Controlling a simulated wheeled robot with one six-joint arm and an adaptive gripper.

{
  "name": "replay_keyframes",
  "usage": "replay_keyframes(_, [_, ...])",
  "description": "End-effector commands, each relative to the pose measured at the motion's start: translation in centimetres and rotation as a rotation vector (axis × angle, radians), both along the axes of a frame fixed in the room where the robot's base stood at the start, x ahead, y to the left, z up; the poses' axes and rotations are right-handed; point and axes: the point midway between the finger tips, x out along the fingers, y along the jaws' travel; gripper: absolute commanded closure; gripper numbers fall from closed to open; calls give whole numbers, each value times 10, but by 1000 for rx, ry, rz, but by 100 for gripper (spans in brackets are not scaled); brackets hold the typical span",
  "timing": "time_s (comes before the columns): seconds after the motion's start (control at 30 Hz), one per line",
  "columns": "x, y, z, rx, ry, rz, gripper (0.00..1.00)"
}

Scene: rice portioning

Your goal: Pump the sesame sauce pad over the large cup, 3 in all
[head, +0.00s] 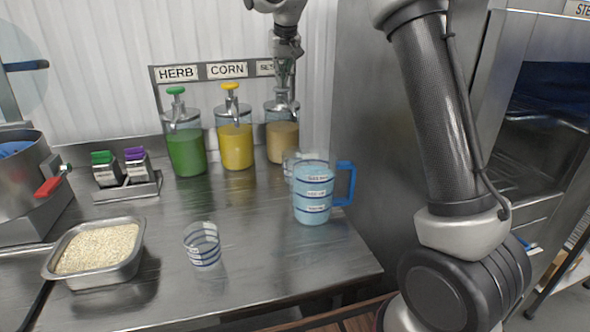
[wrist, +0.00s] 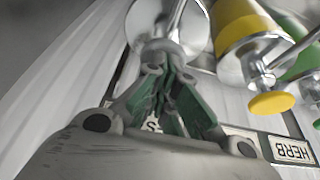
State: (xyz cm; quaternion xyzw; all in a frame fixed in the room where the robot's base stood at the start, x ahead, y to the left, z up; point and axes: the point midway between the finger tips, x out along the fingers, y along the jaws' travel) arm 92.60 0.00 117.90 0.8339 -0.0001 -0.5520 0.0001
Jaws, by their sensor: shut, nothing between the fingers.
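The sesame dispenser (head: 282,142) holds tan sauce and stands at the right end of the dispenser row, below a partly hidden label. My gripper (head: 283,88) points down right above its lid; its pump pad is hidden behind the fingers. In the wrist view my gripper (wrist: 163,62) is shut and empty, its green-padded fingers close over the metal top of the sesame dispenser (wrist: 190,25). I cannot tell whether they touch the pad. A clear cup (head: 290,158) stands in front of this dispenser, partly hidden by the blue pitcher; it may be the large cup.
Herb (head: 186,150) and corn (head: 236,145) dispensers stand left of the sesame one. A blue-filled pitcher (head: 313,195) stands in front. A banded clear cup (head: 202,245) and a rice tray (head: 97,250) are nearer. A steel cabinet wall (head: 365,150) bounds the right.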

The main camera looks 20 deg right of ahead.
Motion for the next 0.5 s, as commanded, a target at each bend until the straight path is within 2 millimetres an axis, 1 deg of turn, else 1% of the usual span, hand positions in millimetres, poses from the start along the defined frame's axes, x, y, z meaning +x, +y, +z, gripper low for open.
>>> replay_keyframes(0.17, [0, 0, 6, 0, 5, 0, 100])
replay_keyframes(0.5, [0, 0, 29, 0, 3, -1, 100])
